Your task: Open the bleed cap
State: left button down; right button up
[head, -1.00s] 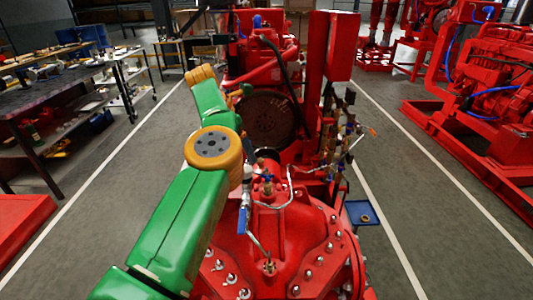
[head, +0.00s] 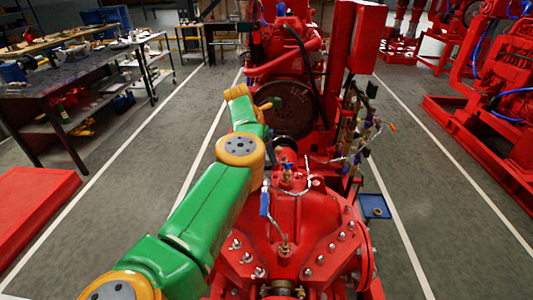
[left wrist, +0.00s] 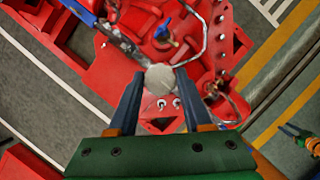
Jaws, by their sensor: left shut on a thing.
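The bleed cap (left wrist: 161,76) shows in the left wrist view as a pale grey rounded knob. My left gripper (left wrist: 156,80) is shut on it, with one dark finger on each side. A thin silver pipe (left wrist: 205,42) bends close beside the cap. In the head view my left arm reaches over the red pump casing (head: 315,215), and its green and yellow links hide most of the gripper. A blue-handled lever valve (head: 264,203) stands upright on the casing just below the arm.
A blue star-shaped valve handle (left wrist: 162,29) sits close to the cap. A small blue tray (head: 374,206) juts out right of the pump. A workbench (head: 75,75) with tools stands at the left.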

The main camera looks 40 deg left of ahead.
pick_arm(q)
jog(key=shift+f+n+y+b, duration=0.15)
jog(key=shift+n+y+b, duration=0.35)
jog(key=shift+n+b, duration=0.8)
jog(key=shift+w+n+y+b, duration=0.1)
jog(key=shift+n+y+b, duration=0.2)
jog(key=shift+n+b, duration=0.45)
jog(key=shift+d+r+n+y, duration=0.1)
jog(key=shift+r+n+y, duration=0.15)
jog(key=shift+n, duration=0.6)
jog(key=shift+r+n+g+y, duration=0.1)
jog(key=shift+n+g+y, duration=0.3)
jog(key=shift+n, duration=0.5)
jog(key=shift+r+n+y+p, duration=0.1)
jog(key=shift+n+y+p, duration=0.25)
jog(key=shift+n, duration=0.55)
jog(key=n+p, duration=0.2)
jog(key=n+g+y+p, duration=0.1)
jog(key=n+p, duration=0.1)
jog(key=shift+w+n+g, duration=0.1)
jog(key=shift+n+g, duration=0.2)
jog(key=shift+n, duration=0.5)
jog(key=shift+n+g, duration=0.3)
jog(key=shift+g, duration=0.1)
jog(key=shift+d+f, duration=0.1)
jog(key=shift+f, duration=0.1)
